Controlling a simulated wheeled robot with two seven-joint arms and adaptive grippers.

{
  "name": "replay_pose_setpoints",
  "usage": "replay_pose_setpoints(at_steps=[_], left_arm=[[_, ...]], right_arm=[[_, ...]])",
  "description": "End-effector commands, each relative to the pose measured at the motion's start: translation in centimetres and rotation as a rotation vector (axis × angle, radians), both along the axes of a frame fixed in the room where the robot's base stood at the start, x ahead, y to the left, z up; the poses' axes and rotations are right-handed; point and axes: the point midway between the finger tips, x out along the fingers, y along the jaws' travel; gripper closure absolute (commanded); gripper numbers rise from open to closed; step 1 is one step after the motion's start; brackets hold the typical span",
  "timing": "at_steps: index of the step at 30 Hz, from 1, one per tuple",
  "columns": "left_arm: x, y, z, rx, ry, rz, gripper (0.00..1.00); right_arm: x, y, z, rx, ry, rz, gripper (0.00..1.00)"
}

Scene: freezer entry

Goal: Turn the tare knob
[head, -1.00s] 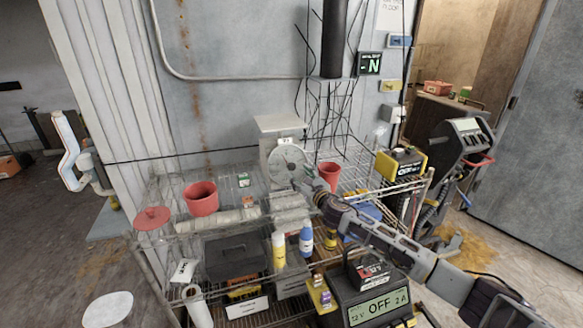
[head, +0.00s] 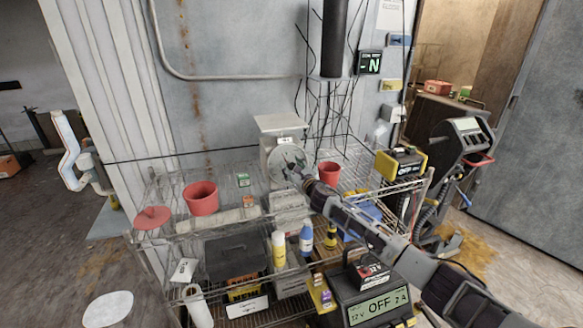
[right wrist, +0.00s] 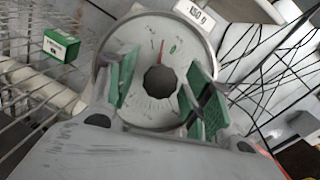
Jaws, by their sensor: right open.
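The grey scale (head: 282,125) stands on the wire rack, with a round dial (right wrist: 118,58) on its front. In the right wrist view, the dark tare knob (right wrist: 160,79) sits at the middle of the dial, below a red needle. My right gripper (right wrist: 161,88) is open, with one green-padded finger on each side of the knob. Gaps show between the pads and the knob; the depth of the fingertips relative to it is unclear. In the head view, this gripper (head: 294,174) is in front of the dial and hides part of it. My left gripper is not in view.
Red cups (head: 201,198) and (head: 329,174) stand on the rack's top. A small green box (right wrist: 61,45) lies left of the dial. Dark wires (head: 329,110) hang behind and right of the scale. A yellow-black device (head: 401,163) stands at the rack's right end.

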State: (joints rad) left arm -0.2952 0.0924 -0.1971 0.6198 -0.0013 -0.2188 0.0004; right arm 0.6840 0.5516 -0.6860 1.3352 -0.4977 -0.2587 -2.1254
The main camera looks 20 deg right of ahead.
Motion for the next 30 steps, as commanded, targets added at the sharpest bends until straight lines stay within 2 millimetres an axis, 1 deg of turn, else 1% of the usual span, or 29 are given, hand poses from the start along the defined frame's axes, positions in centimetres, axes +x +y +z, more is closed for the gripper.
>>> replay_pose_setpoints(at_steps=[6,15,24,26,30], left_arm=[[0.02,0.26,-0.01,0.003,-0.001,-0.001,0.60],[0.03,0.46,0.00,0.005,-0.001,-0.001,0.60],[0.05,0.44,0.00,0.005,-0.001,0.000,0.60],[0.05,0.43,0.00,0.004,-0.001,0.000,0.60],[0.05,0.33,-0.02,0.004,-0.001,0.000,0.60]], right_arm=[[0.56,0.12,0.09,0.000,-0.001,0.000,0.49],[0.58,0.13,0.06,0.000,-0.001,0.001,0.49],[0.57,0.13,0.04,0.000,-0.001,0.001,0.88],[0.57,0.13,0.04,0.000,-0.001,0.001,0.95],[0.56,0.14,0.02,0.002,-0.001,0.000,0.95]])
